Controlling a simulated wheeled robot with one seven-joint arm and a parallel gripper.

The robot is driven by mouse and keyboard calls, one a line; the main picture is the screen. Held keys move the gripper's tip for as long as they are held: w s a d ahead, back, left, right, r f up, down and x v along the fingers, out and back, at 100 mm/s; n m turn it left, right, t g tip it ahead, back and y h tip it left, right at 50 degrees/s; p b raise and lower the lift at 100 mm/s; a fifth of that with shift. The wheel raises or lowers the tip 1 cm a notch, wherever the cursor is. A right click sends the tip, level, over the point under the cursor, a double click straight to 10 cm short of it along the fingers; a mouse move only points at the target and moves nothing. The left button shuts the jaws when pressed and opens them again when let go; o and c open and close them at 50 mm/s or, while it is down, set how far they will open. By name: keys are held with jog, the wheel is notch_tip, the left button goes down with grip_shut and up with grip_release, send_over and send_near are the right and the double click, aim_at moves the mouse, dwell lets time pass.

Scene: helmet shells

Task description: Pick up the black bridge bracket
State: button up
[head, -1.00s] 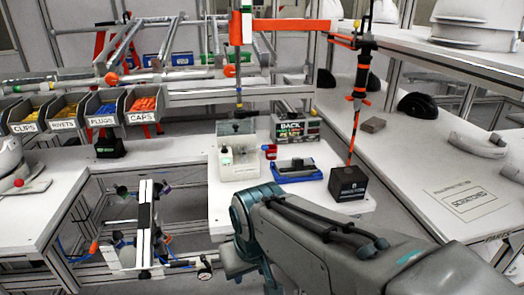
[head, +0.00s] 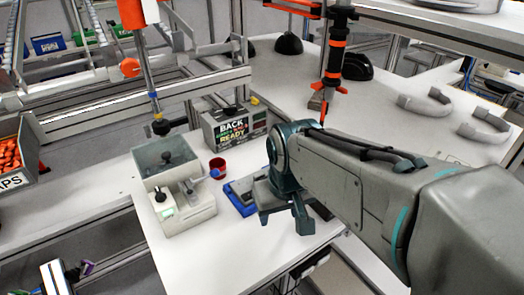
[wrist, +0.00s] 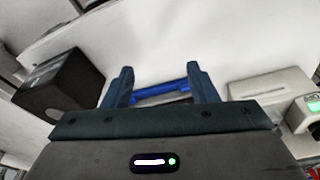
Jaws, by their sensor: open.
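A blue tray (head: 235,197) lies on the white bench, partly hidden behind my gripper in the head view. A dark piece (head: 245,190) sits on it and may be the black bridge bracket; its shape is not clear here. My gripper (head: 284,218) is above the tray's right side in the head view. In the wrist view my gripper (wrist: 160,72) is open, its two fingers apart with nothing held between them. The blue tray (wrist: 160,91) shows between and beyond the fingers.
A dark box (wrist: 60,82) stands left in the wrist view. A white machine with a clear box (head: 175,185) stands left of the tray, with a red cup (head: 217,168) and a sign box (head: 235,125) behind. An orange-black hanging tool (head: 335,55) is above.

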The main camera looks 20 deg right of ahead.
aim_at(265, 176)
jog(key=w+r+n+g+p, duration=0.25)
jog(key=w+r+p, duration=0.35)
jog(key=w+r, duration=0.55)
jog(key=shift+n, duration=0.35)
jog(key=f, duration=0.8)
jog(key=shift+w+a+f, duration=0.1)
jog(key=shift+a+f, duration=0.1)
jog(key=shift+a, duration=0.05)
jog(key=f, duration=0.2)
jog(key=f+p, duration=0.1)
jog(key=f, duration=0.1)
jog(key=shift+w+d+f, duration=0.1)
jog(key=shift+d, duration=0.3)
jog(key=shift+f, duration=0.5)
jog(key=c, duration=1)
